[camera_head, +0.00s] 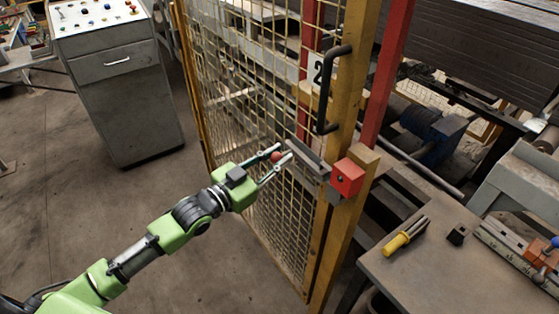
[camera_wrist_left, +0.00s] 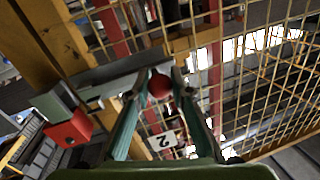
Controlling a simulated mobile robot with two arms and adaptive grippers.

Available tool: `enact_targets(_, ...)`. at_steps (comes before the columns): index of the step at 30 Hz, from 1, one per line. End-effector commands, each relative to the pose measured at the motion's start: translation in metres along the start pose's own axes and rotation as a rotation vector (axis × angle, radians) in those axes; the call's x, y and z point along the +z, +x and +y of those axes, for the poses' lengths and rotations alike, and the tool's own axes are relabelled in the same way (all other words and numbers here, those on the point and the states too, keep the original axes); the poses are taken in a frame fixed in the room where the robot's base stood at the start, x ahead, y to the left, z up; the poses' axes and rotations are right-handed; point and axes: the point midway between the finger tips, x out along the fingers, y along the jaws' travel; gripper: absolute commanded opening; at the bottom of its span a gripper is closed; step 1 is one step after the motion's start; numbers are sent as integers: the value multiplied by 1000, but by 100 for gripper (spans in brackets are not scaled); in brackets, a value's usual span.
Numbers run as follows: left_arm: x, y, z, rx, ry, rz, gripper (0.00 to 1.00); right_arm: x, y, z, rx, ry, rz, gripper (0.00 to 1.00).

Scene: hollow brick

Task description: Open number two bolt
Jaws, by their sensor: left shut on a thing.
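The bolt (camera_head: 309,158) is a grey metal piece on the yellow-framed mesh gate (camera_head: 257,75), below a white plate with a "2" (camera_head: 317,70). Its red ball knob (camera_head: 276,157) sits at the bolt's left end. My left gripper (camera_head: 282,153) has its fingers on either side of the knob. In the left wrist view the fingertips are shut on the red knob (camera_wrist_left: 160,86), with the grey bolt bar (camera_wrist_left: 110,76) behind it. A red block (camera_head: 347,177) is on the post at the bolt's right end. My right gripper is not in view.
A black handle (camera_head: 333,90) stands out from the gate above the bolt. A table (camera_head: 455,268) with a yellow-handled tool (camera_head: 405,236) is at right. A grey cabinet (camera_head: 120,90) stands at left. The floor between is clear.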

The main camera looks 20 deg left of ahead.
Motion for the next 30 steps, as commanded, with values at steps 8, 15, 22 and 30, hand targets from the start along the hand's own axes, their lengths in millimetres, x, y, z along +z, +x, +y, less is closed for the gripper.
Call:
enact_targets(8, 2, 0, 2, 2, -3, -5, 38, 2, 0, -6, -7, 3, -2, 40)
enact_targets(15, 3, -1, 2, 2, -3, -6, 38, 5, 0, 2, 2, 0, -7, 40)
enact_targets(22, 4, -23, 2, 2, -4, -8, 38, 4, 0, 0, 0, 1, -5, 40)
enact_targets(30, 5, -72, 2, 3, -4, -11, 38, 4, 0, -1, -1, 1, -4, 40)
